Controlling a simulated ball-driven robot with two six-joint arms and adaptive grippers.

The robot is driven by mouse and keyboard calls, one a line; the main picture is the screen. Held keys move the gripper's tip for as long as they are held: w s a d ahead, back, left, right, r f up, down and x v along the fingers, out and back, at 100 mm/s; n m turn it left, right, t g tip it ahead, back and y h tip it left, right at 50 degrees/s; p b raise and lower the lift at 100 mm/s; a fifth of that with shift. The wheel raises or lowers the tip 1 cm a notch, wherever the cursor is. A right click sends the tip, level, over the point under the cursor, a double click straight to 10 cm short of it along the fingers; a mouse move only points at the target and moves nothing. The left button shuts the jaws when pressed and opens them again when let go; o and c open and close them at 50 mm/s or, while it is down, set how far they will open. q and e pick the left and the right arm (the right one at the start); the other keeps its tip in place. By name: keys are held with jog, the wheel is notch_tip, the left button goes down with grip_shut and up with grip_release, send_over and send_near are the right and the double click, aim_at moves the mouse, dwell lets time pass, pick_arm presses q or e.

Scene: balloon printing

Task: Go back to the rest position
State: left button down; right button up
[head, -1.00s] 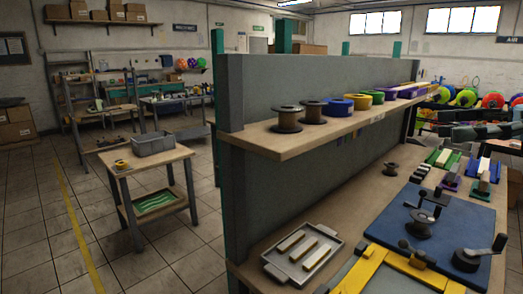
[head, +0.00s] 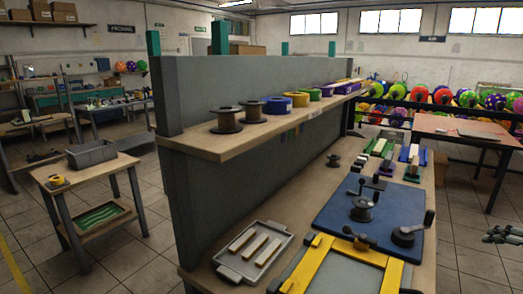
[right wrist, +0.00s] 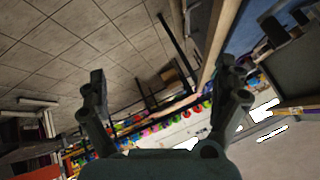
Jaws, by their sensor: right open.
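My right gripper (right wrist: 166,92) is open in the right wrist view. Its two dark fingers stand wide apart with nothing between them. The tips of what looks like the same gripper (head: 503,234) show at the right edge of the head view, over the floor to the right of the workbench and apart from it. My left gripper is in neither view.
The workbench (head: 222,281) carries a metal tray (head: 228,259), a blue board (head: 335,215) and a yellow frame (head: 308,263). Spools line the shelf (head: 205,149). A side table (head: 45,172) stands left. Tiled floor (head: 465,200) lies clear on the right.

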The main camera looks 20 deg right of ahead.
jog(key=s+d+f+n+g+h, duration=0.25)
jog(key=s+d+n, duration=0.6)
jog(key=s, duration=0.45)
jog(key=s+d+f+n+g+h, duration=0.15)
jog(key=s+d+n+h, duration=0.25)
jog(key=s+d+n, duration=0.55)
jog(key=s+a+f+m+g+y, duration=0.1)
jog(key=s+a+f+y, duration=0.3)
jog(key=a+f, duration=0.85)
jog(key=s+a+f+m+y, duration=0.15)
jog(key=s+a+f, duration=0.45)
jog(key=a+f, duration=0.65)
jog(key=s+a+f+m+y, duration=0.1)
jog(key=a+f, duration=0.1)
jog(key=a, duration=0.9)
jog(key=s+a+f+y, duration=0.1)
jog(key=a+f+y, duration=0.1)
jog(key=a, duration=0.9)
jog(key=s+a+f+m+y, duration=0.1)
jog(key=a+f, duration=0.1)
jog(key=a, duration=1)
notch_tip(320, 180, down, 19)
jog(key=s+g+b, duration=0.1)
jog(key=b, duration=1.7)
jog(key=shift+a+r, duration=0.2)
